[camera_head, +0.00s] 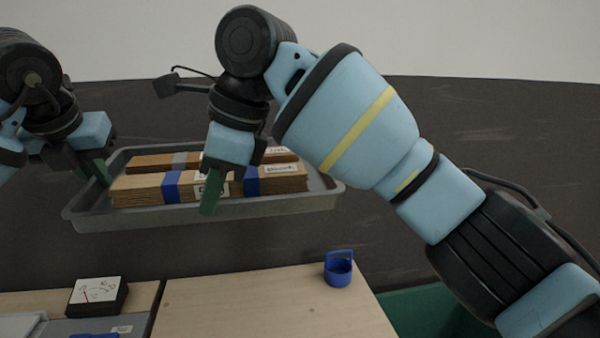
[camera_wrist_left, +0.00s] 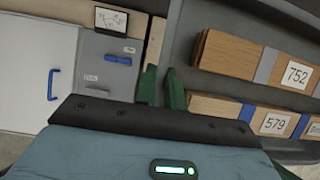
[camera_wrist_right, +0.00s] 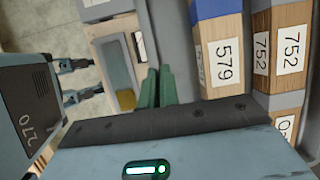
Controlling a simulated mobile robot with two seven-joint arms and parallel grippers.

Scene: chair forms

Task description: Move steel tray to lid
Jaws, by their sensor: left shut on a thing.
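The grey steel tray (camera_head: 120,223) hangs in the air at the centre left of the head view, with several labelled wooden bundles (camera_head: 212,184) in it. My left gripper (camera_head: 95,170) is shut on its left wall, which also shows between the fingers (camera_wrist_left: 161,88) in the left wrist view. My right gripper (camera_head: 211,193) is at the tray's near long side, its fingers (camera_wrist_right: 158,88) close together on the wall in the right wrist view. I cannot tell which thing is the lid.
Below the tray is a pale wooden top (camera_head: 260,305), mostly bare, with a blue ring-handled cup (camera_head: 338,270) at its far right corner. A black dial meter (camera_head: 97,295) stands at the lower left. A green surface (camera_head: 415,312) lies at the right.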

